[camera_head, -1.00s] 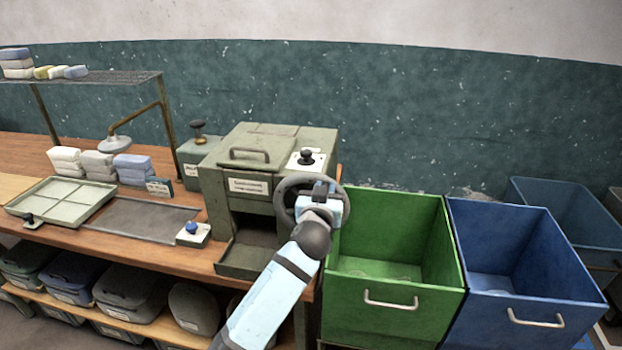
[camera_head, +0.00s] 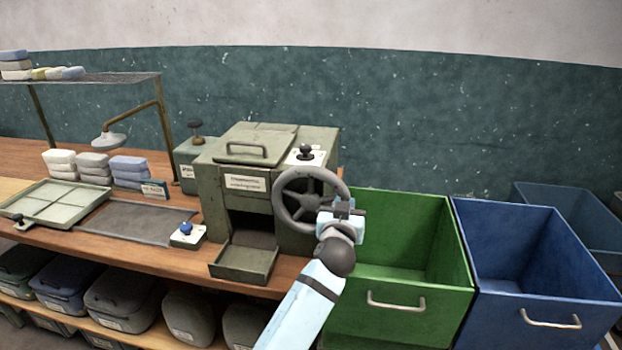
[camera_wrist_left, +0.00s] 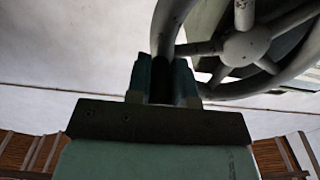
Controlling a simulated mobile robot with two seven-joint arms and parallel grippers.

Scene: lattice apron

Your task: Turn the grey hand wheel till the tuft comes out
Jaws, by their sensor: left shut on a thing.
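The grey hand wheel (camera_head: 309,201) is on the right part of the front of a grey-green machine (camera_head: 222,183). My left gripper (camera_head: 342,208) is shut on the wheel's rim at its lower right. In the left wrist view the rim (camera_wrist_left: 164,32) passes between my two fingers (camera_wrist_left: 162,80), with the hub and spokes to the right. The machine's dark front opening has an open tray (camera_head: 243,262) below it. I see no tuft in the tray or the opening. My right gripper is in neither view.
A green bin (camera_head: 398,325) and a blue bin (camera_head: 556,291) stand right of the machine, close to my arm. A blue-button box (camera_head: 187,236), a dark flat tray (camera_head: 133,222) and stacked blocks (camera_head: 93,164) are on the bench to the left.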

